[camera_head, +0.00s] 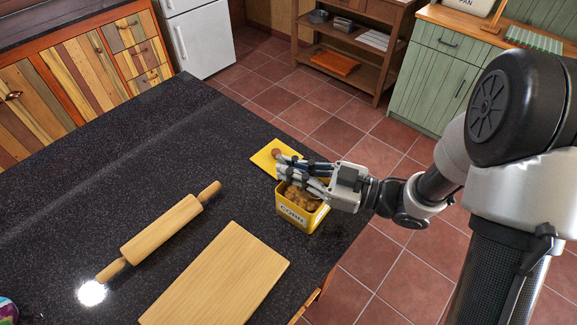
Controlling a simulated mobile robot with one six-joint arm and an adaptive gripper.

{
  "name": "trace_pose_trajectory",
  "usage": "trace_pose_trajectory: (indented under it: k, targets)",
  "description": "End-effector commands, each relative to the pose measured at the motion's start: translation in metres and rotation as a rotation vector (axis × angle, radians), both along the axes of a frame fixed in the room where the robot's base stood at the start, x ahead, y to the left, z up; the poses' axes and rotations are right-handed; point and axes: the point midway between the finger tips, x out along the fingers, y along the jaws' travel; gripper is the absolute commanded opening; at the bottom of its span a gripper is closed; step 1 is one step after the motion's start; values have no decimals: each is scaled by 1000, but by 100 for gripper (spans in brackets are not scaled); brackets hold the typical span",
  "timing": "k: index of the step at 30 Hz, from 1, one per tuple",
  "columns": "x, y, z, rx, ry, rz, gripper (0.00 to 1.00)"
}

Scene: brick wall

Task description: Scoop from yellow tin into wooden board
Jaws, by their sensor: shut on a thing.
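The yellow tin (286,217), labelled CORN, stands open near the right edge of the dark counter. Brown-gold lumpy contents (299,197) show inside it. The wooden board (222,277) lies flat in front and to the left of the tin, and its visible top is bare. My gripper (283,166) is over the back of the tin, fingers pointing left and closed. It holds something mostly hidden by the fingers. A small round brown end shows by the fingertips; I cannot tell if it belongs to the held thing.
A flat yellow piece (265,159) lies behind the tin, partly covered by my fingers. A rolling pin (161,230) lies left of the board. A colourful object (7,311) is cut off at bottom left. The counter's back left is clear.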

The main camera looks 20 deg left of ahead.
Motion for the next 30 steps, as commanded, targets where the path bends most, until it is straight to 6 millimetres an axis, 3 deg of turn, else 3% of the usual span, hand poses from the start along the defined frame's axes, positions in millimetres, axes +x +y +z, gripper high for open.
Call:
trace_pose_trajectory:
  k: [30]
  targets:
    - [-1, 9, 47, -68, -9, 0, 0]
